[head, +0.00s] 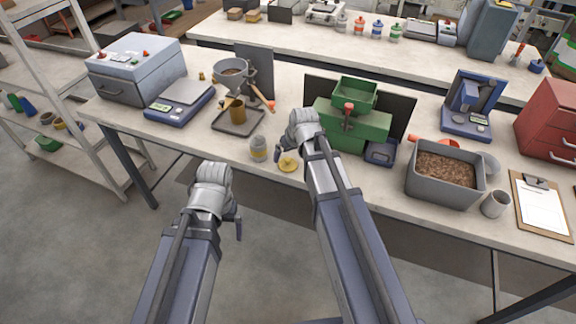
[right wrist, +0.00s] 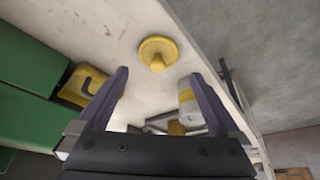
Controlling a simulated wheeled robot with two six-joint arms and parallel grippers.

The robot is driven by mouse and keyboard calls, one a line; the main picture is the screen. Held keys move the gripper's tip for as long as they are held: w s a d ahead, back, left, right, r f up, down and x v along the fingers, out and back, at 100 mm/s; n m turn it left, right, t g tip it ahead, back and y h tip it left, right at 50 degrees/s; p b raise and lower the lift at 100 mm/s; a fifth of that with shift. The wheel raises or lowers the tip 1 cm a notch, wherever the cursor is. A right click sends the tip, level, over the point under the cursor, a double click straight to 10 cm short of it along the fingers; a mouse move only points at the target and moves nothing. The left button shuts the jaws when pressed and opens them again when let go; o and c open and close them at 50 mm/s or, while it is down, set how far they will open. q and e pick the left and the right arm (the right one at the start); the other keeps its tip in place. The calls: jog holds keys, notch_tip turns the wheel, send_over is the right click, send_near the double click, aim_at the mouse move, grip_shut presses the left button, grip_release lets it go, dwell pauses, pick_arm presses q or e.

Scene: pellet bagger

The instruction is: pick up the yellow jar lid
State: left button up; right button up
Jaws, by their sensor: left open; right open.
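The yellow jar lid (head: 288,164) lies flat, knob up, near the front edge of the workbench. In the right wrist view the lid (right wrist: 158,54) shows just beyond the fingertips, in line with the gap between them. My right gripper (right wrist: 160,78) is open and empty, above and close to the lid. My left gripper (head: 236,222) is open and empty in front of the bench, away from the lid.
A green machine (head: 352,128) stands right of the lid, partly behind my right arm. A tray with a brown cup (head: 238,118) is behind the jar. A grey bin of pellets (head: 446,170) is further right. The bench front edge is close to the lid.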

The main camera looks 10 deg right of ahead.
aim_at(288, 159)
jog(key=shift+b+x, duration=2.35)
jog(key=shift+x, duration=0.5)
pick_arm(q)
notch_tip(288, 159, down, 5)
pick_arm(e)
jog(key=shift+d+r, duration=0.15)
jog(key=shift+c, duration=0.4)
jog(key=c, duration=1.2)
pick_arm(q)
jog(key=shift+r, duration=0.1)
pick_arm(e)
jog(key=shift+r, duration=0.15)
